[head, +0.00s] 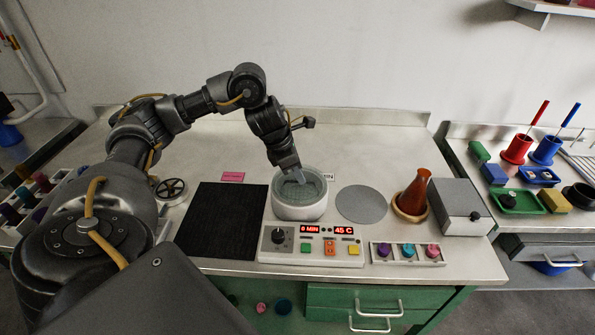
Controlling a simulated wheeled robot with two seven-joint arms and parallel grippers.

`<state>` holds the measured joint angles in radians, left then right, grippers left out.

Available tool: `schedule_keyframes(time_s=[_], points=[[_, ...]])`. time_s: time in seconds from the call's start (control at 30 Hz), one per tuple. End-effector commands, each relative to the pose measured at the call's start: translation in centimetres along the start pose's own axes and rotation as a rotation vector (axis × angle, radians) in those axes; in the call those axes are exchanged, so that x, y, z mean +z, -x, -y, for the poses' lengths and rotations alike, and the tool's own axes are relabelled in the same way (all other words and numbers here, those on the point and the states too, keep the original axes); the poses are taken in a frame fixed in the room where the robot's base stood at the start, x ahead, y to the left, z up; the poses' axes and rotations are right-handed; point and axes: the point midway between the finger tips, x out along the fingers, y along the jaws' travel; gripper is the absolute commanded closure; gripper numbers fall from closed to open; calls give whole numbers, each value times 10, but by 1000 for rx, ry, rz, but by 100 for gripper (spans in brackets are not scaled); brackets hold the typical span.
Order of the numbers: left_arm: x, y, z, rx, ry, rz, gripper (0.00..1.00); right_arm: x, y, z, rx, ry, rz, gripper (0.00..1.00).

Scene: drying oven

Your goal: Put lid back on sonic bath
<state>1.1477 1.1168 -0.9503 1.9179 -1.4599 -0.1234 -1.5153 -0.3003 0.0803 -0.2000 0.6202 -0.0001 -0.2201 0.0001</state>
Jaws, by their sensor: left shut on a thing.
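A translucent greenish round lid (313,190) lies at the tub's top, roughly lined up with the rim. I cannot tell whether it rests fully on the rim or sits slightly above it. My left gripper (298,179) reaches down from above and is shut on the lid near its middle. Its fingertips hide the lid's grip. My right gripper is out of view.
A flat grey disc (361,204) lies empty right of the bath, with an orange flask (416,188) and a grey box (460,207) beyond. A black ribbed mat (222,220) lies left. Colored vials (408,251) stand in front. The counter behind is clear.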

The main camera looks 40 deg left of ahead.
Motion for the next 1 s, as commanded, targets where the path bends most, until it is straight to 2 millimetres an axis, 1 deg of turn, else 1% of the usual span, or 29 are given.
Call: schedule_keyframes(time_s=[0.93, 0.97, 1.0], points=[[-1, -2, 0, 0, 0, 0, 100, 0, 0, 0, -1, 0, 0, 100], [-1, -2, 0, 0, 0, 0, 75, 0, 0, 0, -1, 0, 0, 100], [-1, -2, 0, 0, 0, 0, 70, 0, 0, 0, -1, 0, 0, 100]])
